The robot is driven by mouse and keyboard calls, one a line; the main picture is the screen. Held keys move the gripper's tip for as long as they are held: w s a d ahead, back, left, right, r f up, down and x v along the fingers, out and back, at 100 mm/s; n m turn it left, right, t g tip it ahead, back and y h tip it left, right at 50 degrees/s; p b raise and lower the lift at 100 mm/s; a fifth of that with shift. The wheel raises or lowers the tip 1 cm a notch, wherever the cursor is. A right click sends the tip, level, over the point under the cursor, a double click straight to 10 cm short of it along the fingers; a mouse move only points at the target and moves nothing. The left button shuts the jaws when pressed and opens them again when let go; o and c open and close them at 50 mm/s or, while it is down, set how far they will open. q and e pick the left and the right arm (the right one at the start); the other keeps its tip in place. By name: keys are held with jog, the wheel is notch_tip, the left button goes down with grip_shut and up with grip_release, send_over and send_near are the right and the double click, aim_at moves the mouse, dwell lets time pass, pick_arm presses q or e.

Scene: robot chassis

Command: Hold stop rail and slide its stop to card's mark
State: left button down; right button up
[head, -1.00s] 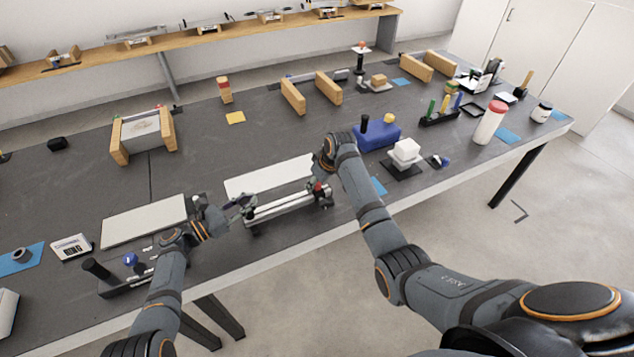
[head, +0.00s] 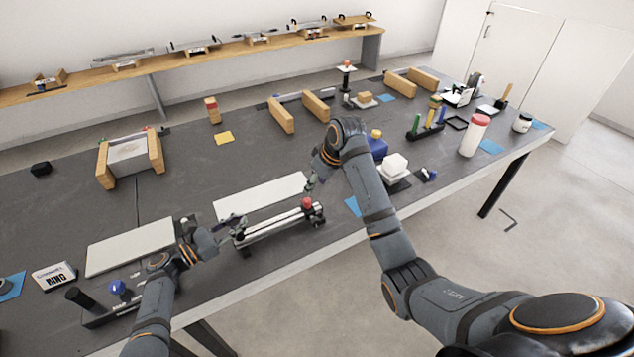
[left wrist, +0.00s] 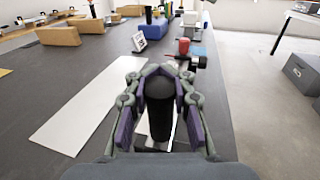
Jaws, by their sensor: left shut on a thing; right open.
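The stop rail (head: 270,228), a silver bar on dark end supports, lies near the table's front edge. A red-topped stop (head: 307,203) sits near its right end; red also shows beyond my fingers in the left wrist view (left wrist: 184,46). My left gripper (head: 232,231) is at the rail's left end. In the left wrist view, its fingers (left wrist: 160,88) are shut around a dark upright cylindrical grip (left wrist: 160,108). My right gripper (head: 311,186) is open, just above and behind the red stop; contact cannot be told. I cannot make out the card's mark.
A white panel (head: 262,195) lies right behind the rail, another (head: 130,246) to its left. A small printed card (head: 54,276) stands at far left. A dark holder (head: 100,312) with knobbed tools is in front. A blue block (head: 378,148) and white blocks (head: 394,165) stand to the right.

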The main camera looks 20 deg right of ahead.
dwell(0.3)
pick_arm(q)
jog(key=c, duration=1.1)
grip_release()
jog(key=shift+o, duration=0.2)
jog(key=o, duration=0.6)
jog(key=shift+a, duration=0.1)
jog(key=p+v, duration=0.2)
jog(key=v, duration=0.8)
